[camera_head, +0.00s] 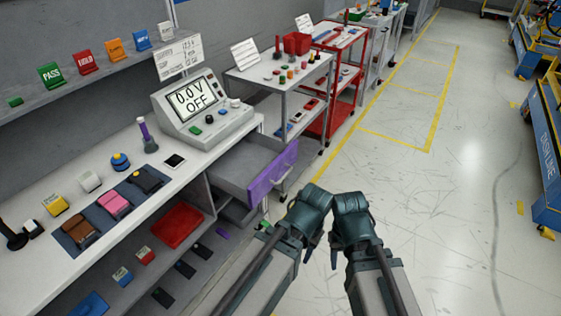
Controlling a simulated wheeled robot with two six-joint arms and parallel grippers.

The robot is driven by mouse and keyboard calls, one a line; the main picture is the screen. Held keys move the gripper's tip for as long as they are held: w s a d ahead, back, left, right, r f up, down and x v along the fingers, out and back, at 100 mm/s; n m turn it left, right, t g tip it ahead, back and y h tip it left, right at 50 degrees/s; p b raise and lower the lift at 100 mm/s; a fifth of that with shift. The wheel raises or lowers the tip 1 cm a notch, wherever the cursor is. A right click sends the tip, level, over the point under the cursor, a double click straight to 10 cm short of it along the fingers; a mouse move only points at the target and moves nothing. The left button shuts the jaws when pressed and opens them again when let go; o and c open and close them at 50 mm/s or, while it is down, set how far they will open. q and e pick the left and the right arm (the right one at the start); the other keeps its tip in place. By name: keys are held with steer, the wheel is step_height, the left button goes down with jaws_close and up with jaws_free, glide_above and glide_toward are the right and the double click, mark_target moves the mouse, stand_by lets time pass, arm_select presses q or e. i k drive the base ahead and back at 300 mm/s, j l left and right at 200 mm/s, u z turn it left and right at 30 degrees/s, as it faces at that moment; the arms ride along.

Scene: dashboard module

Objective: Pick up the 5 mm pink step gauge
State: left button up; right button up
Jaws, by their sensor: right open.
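A pink block (116,205), which looks like the pink step gauge, lies on a dark mat (89,224) on the white bench at the left. It is between a brown block (82,234) and a black block (146,180) on the same mat. Its markings are too small to read. My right gripper (352,230) is at the lower middle, over the floor, open and far to the right of the bench. My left gripper (305,220) is beside it, also away from the bench; its fingers are not clear. Neither gripper is near the pink block.
A purple-fronted drawer (273,176) stands pulled out from the bench. A meter reading "0.0 V OFF" (200,108) stands behind the mat. A lower shelf holds a red tray (178,226). Carts stand farther back; the floor (430,200) at right is clear.

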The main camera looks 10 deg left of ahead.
mark_target(113, 202)
steer(key=u, duration=1.85)
